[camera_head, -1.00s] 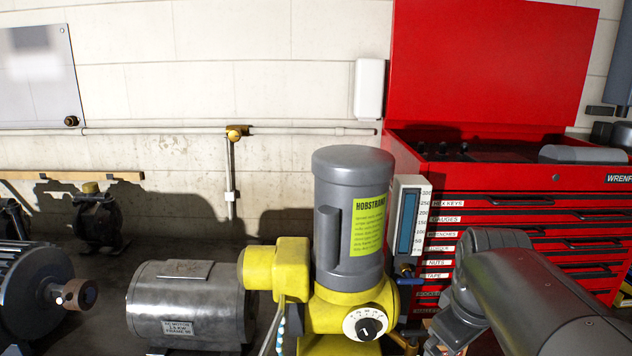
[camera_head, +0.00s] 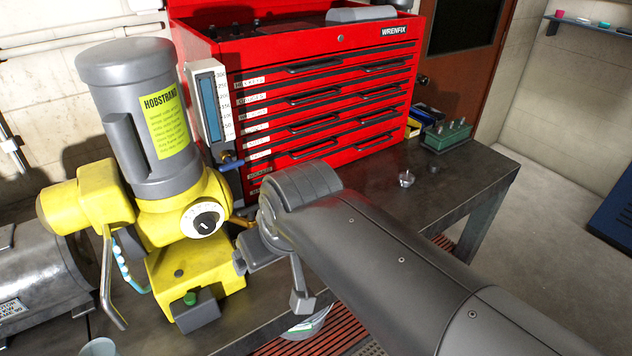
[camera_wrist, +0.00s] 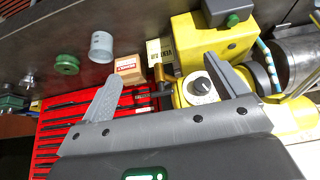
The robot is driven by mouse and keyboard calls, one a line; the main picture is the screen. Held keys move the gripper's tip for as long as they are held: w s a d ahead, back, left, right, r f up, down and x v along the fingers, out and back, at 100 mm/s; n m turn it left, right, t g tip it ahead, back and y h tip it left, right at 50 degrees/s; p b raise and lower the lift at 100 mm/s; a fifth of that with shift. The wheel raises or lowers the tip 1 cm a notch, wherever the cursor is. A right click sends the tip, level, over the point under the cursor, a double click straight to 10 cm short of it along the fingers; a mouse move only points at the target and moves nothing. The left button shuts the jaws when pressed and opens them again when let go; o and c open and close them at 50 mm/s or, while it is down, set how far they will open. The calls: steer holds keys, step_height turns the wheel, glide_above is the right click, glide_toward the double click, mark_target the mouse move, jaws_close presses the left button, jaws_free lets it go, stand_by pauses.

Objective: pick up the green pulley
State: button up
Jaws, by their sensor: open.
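The green pulley (camera_wrist: 67,64) is a small round green part on the dark bench at the upper left of the wrist view. A grey-white cylinder stands beside it. I cannot make out the pulley in the head view, where my arm covers part of the bench. My gripper (camera_wrist: 165,85) is open and empty, its two fingers spread wide. In the wrist view, the pulley lies outside the fingers, beyond the left one. In the head view, my gripper (camera_head: 271,282) is over the bench's front part, right of the yellow machine.
The yellow and grey Hobstrand machine (camera_head: 150,170) stands close to my gripper. A red tool chest (camera_head: 320,85) backs the bench. The grey-white cylinder (camera_wrist: 101,46) and a small cardboard box (camera_wrist: 129,68) are near the pulley. A metal knob (camera_head: 405,179) stands on the right bench part.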

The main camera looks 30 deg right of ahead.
steer(key=w+d+f+m+g+h, duration=0.1)
steer(key=w+d+f+g+h, duration=0.15)
steer(key=w+d, duration=1.1)
steer(key=d+f, duration=0.3)
steer(key=d, duration=0.3)
steer(key=w+d+f+g+y, duration=0.1)
steer(key=d+f, duration=0.2)
steer(key=d, duration=0.3)
steer(key=d+f+m+y, duration=0.1)
steer(key=d+f, duration=0.3)
steer(key=d, duration=0.2)
steer(key=shift+w+g, duration=0.35)
steer(key=shift+w+d+f, duration=0.1)
steer(key=shift+d+f, duration=0.1)
steer(key=shift+f, duration=1.35)
steer(key=shift+d+f, duration=0.15)
steer(key=shift+f, duration=1.4)
steer(key=c, duration=1.5)
